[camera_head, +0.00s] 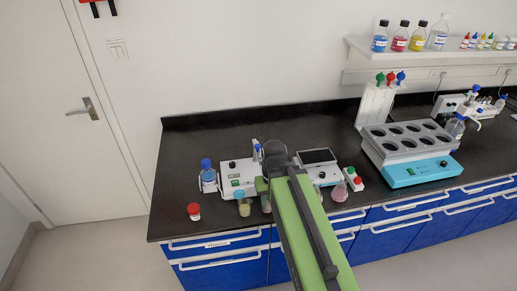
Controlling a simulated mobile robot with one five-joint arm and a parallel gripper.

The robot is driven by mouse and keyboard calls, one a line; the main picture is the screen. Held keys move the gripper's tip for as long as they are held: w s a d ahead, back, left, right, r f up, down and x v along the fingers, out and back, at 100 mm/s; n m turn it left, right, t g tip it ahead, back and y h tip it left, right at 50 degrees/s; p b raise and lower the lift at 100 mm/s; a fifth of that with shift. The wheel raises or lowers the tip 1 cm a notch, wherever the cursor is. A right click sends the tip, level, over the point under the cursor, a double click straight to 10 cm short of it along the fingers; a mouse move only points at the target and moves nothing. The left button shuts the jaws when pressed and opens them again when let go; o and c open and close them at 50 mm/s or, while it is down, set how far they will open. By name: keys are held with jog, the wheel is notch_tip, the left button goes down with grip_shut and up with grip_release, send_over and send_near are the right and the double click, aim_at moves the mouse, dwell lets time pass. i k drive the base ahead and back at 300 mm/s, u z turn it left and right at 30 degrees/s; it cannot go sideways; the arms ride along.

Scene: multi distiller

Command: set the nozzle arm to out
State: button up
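My green arm reaches up from the bottom of the head view. My gripper (274,162) is its dark far end, over the right part of a white bench device (237,178). The fingertips are small and dark, and I cannot tell whether they are open or shut. The device has a green display and black knobs on its front. A small grey upright piece (257,150) stands at its back, just left of my gripper. It may be the nozzle arm, but its setting is too small to read. My gripper and arm hide the device's right side.
A blue-capped bottle (208,176) stands left of the device, and a red-capped jar (194,211) near the front edge. Small flasks stand close to my arm. A blue-and-white block with wells (410,152) is at right. The bench's left back (190,145) is clear.

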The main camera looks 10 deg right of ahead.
aim_at(257, 146)
jog(key=u, duration=2.15)
jog(key=k, duration=1.3)
jog(key=u, duration=0.45)
jog(key=i, duration=1)
jog(key=u, duration=0.05)
